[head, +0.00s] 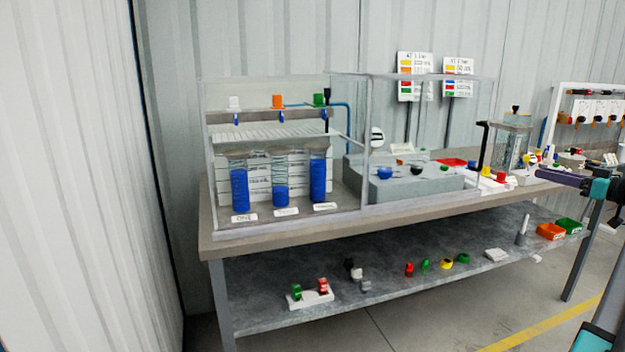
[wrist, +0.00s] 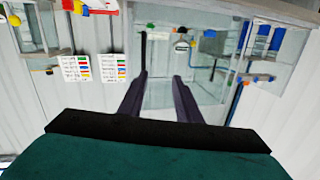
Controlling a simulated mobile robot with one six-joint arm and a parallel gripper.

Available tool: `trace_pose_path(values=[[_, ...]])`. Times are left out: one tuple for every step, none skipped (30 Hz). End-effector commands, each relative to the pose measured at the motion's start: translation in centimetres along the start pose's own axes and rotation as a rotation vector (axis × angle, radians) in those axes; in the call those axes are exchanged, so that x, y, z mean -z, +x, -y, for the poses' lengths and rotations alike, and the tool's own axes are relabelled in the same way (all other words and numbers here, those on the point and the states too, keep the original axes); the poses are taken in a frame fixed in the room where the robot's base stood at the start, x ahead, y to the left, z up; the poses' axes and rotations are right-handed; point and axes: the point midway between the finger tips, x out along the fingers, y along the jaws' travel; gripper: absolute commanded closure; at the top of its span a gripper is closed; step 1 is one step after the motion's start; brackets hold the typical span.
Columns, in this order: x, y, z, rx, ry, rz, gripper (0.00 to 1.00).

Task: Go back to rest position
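My gripper (wrist: 161,78) shows in the wrist view with its two dark fingers apart and nothing held between them. In the head view my gripper (head: 545,176) reaches in from the right edge, above the right part of the workbench (head: 330,232). The wrist view appears upside down and shows the clear enclosure and wall signs beyond the fingers. The clear case (head: 285,150) on the bench holds three cylinders of blue liquid, with the left one (head: 239,190) nearest the case's left side.
A grey block (head: 410,188) with knobs sits mid-bench. A clear tank (head: 512,140) and small coloured parts stand near my arm. The lower shelf (head: 400,270) carries loose parts, an orange bin (head: 551,231) and a green bin (head: 568,226). Floor in front is clear.

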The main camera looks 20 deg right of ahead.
Motion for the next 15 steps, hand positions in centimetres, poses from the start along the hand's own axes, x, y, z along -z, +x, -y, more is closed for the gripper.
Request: trace_pose_path(values=[[-0.8, 0.7, 0.3, 0.004, 0.014, 0.010, 0.69], [-1.4, 1.2, 0.4, 0.006, 0.025, 0.018, 0.69], [-2.1, 2.0, 0.6, 0.011, 0.038, 0.027, 0.69], [-2.6, 2.5, 0.8, 0.014, 0.047, 0.034, 0.69], [-3.1, 2.9, 0.9, 0.016, 0.056, 0.042, 0.69], [-4.1, 3.7, 1.2, 0.019, 0.072, 0.056, 0.69], [-4.9, 4.4, 1.4, 0.023, 0.086, 0.065, 0.69], [-5.6, 5.0, 1.7, 0.026, 0.098, 0.076, 0.69], [-6.8, 6.0, 2.1, 0.031, 0.118, 0.093, 0.69], [-7.8, 6.8, 2.5, 0.035, 0.135, 0.107, 0.69], [-8.8, 7.7, 2.9, 0.039, 0.151, 0.122, 0.69], [-10.3, 8.8, 3.6, 0.045, 0.176, 0.144, 0.69], [-11.5, 9.7, 4.1, 0.049, 0.194, 0.162, 0.69], [-12.7, 10.6, 4.6, 0.054, 0.212, 0.179, 0.69], [-14.2, 11.7, 5.3, 0.059, 0.236, 0.204, 0.69]])
